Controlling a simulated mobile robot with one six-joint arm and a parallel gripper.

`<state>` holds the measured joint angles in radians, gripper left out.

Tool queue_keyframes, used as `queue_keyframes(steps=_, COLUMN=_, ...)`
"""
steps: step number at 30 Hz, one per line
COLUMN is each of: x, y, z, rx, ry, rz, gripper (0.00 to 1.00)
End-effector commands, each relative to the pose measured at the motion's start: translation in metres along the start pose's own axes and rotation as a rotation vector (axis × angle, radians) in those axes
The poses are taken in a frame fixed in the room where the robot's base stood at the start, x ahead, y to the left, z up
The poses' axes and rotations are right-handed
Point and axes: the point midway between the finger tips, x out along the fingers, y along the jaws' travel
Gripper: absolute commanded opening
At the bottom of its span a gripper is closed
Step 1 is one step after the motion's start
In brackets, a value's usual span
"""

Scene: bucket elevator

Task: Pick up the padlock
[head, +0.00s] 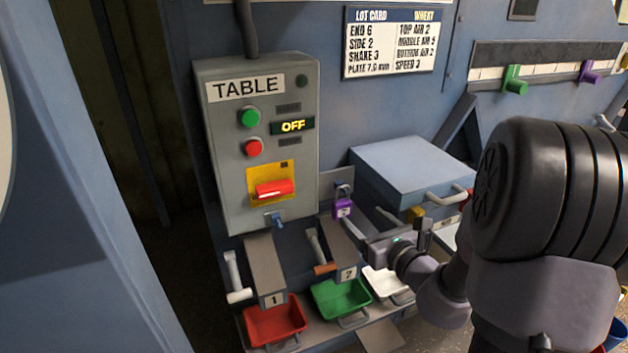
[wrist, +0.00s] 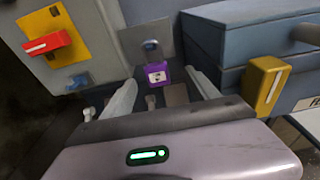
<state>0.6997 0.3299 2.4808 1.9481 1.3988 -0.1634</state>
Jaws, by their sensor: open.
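The purple padlock (head: 343,208) hangs by its shackle from a grey bracket plate to the right of the TABLE control box. In the wrist view the padlock (wrist: 158,74) shows upright, just beyond and between the two finger tips. My gripper (wrist: 156,88) is open and empty, with a finger on each side of the padlock's line. In the head view my gripper (head: 388,228) is below and to the right of the padlock, partly hidden by my own arm.
The TABLE box (head: 262,160) with a red switch handle (head: 274,189) stands left. A blue drawer cabinet (head: 415,170) with handles and a yellow block (wrist: 265,83) is close on the right. Below are red (head: 274,325), green (head: 340,300) and white (head: 386,287) trays.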

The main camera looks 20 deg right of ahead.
Motion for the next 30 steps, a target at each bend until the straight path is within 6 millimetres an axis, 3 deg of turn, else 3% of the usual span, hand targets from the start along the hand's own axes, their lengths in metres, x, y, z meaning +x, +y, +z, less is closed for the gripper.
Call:
queue_keyframes(steps=1, x=0.011, y=0.002, z=-0.008, rx=0.001, ry=0.001, rz=0.004, gripper=0.69)
queue_keyframes(steps=12, x=0.072, y=0.009, z=-0.008, rx=0.0, ry=0.002, rz=0.003, gripper=0.69)
queue_keyframes(steps=20, x=0.079, y=0.009, z=-0.005, rx=0.002, ry=0.002, rz=0.001, gripper=0.69)
queue_keyframes(steps=23, x=0.079, y=0.009, z=-0.005, rx=0.002, ry=0.002, rz=0.002, gripper=0.53)
queue_keyframes(steps=30, x=0.079, y=0.009, z=-0.005, rx=0.002, ry=0.002, rz=0.002, gripper=0.06)
